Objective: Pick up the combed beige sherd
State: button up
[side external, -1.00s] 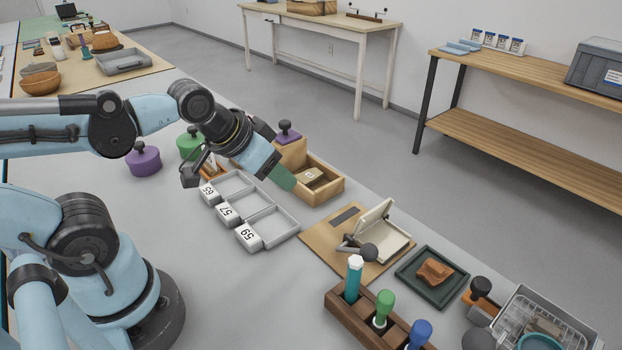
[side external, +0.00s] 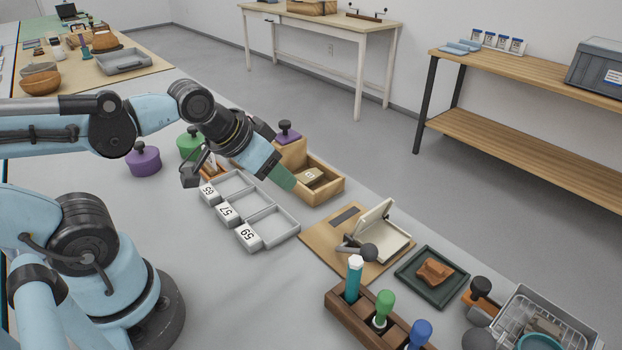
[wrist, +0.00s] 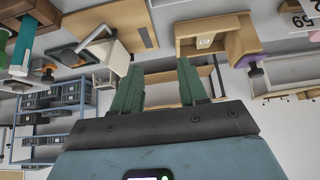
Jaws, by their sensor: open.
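I cannot clearly make out a combed beige sherd. A beige piece with a pale label (side external: 312,175) lies inside the open wooden box (side external: 322,193), but its surface is too small to read as combed. The box also shows in the wrist view (wrist: 222,30). My gripper (side external: 288,182) is beside the box's left side, with its green fingers pointing down and to the right. In the wrist view my gripper (wrist: 160,85) has its two fingers apart with nothing between them. A red-brown sherd (side external: 434,271) lies on a dark tray (side external: 408,277).
A grey compartment tray (side external: 285,234) with numbered tags is below my gripper. Purple (side external: 144,160) and green lidded pots stand behind.

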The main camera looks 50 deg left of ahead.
dwell(0.3)
jog(key=o, duration=0.7)
jog(key=shift+c, duration=0.2)
jog(key=shift+w, duration=0.1)
jog(key=g, duration=0.7)
send_over(309, 175)
jog(key=f, duration=0.7)
jog(key=shift+w+d+f, duration=0.25)
jog(key=shift+d+f, duration=0.05)
jog(key=shift+f, duration=0.1)
jog(key=shift+s+a+f, duration=0.15)
jog(key=shift+f, duration=1.2)
jog(key=shift+s+a+f, duration=0.1)
jog(key=shift+f, duration=1.2)
